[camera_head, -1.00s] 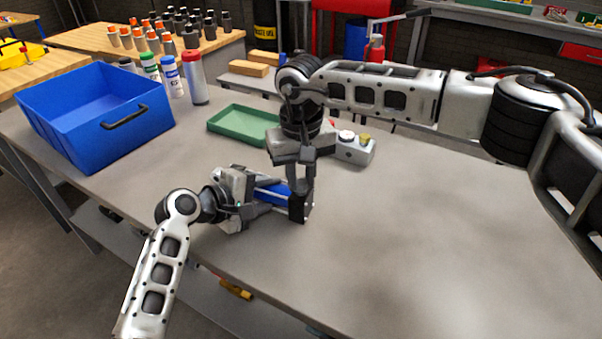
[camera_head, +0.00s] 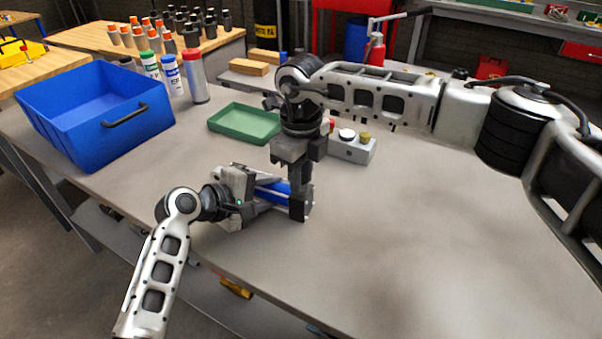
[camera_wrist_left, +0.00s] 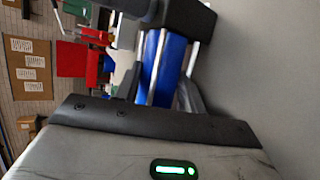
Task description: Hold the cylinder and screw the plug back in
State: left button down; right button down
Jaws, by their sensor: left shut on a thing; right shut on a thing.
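The cylinder (camera_head: 270,189) is a blue body with pale metal rods along it. It lies roughly level just above or on the front part of the bench, and it also shows in the left wrist view (camera_wrist_left: 168,68). My left gripper (camera_head: 257,203) is shut on it from the left. My right gripper (camera_head: 299,207) points straight down at the cylinder's right end and is shut there. The plug is hidden by its dark fingers, which also cover the cylinder's end in the left wrist view.
A green tray (camera_head: 244,137) lies behind the grippers. A grey block with coloured knobs (camera_head: 352,152) stands behind and right of my right gripper. A blue bin (camera_head: 45,112) and several bottles (camera_head: 194,78) stand at the back left. The bench's right side is clear.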

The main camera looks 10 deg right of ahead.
jog(key=m, duration=1.3)
jog(key=shift+d, duration=0.1)
jog(key=m, duration=1.1)
jog(key=c, duration=1.2)
grip_release()
jog(key=shift+o, duration=0.2)
notch_tip(320, 180, up, 12)
